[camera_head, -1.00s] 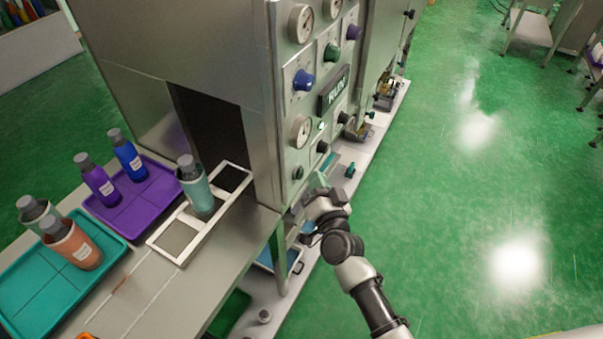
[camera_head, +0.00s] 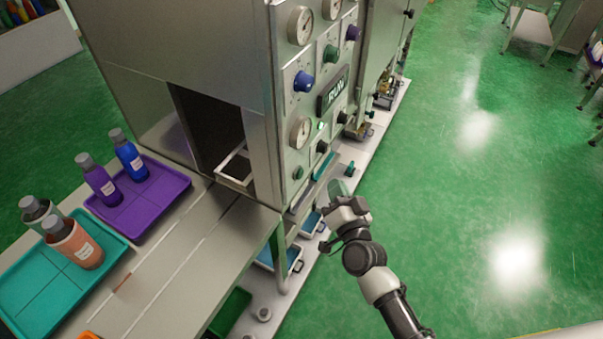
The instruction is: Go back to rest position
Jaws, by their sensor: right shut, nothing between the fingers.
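My right arm comes in from the lower right. Its gripper (camera_head: 340,188) is in front of the machine's control panel, apart from the buttons, shut and holding nothing. The steel machine (camera_head: 170,45) has gauges, coloured knobs, a RUN display (camera_head: 338,90) and a lit green indicator (camera_head: 320,126). The white carrier frame (camera_head: 236,168) is mostly inside the machine's dark opening, with only its end showing. No bottle shows on that visible part. My left gripper is not in view.
A purple tray (camera_head: 150,215) holds a purple bottle (camera_head: 101,182) and a blue bottle (camera_head: 130,156). A teal tray (camera_head: 40,290) holds an orange bottle (camera_head: 75,243) and a grey-green one (camera_head: 38,211). Open green floor (camera_head: 450,200) lies to the right.

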